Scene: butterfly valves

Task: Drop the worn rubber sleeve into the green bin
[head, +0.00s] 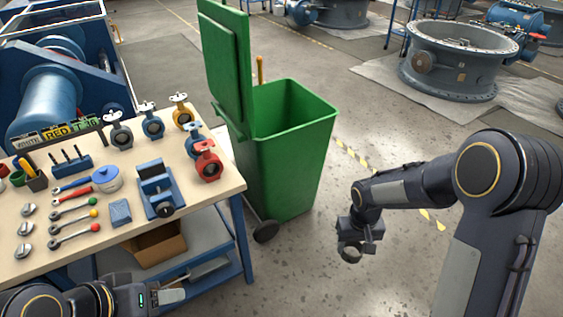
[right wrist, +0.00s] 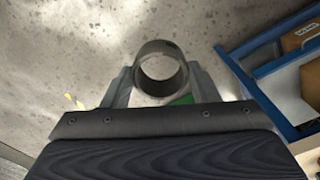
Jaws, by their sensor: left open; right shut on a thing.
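The worn rubber sleeve (right wrist: 160,48) is a dark grey ring. It sits between the two fingers of my right gripper (right wrist: 162,78), which is shut on it. In the head view my right gripper (head: 354,244) hangs above the floor, to the right of the green bin and apart from it, with the sleeve (head: 350,257) small at its tips. The green bin (head: 285,170) stands upright with its lid (head: 226,70) swung up at the left and its mouth open. My left gripper (head: 172,295) is open at the lower left, by the table's front edge.
A workbench (head: 225,178) left of the bin carries small valves, wrenches and a blue vise (head: 157,187). A cardboard box (head: 155,245) lies on its lower shelf. A large valve body (head: 460,60) rests on a sheet at the back right.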

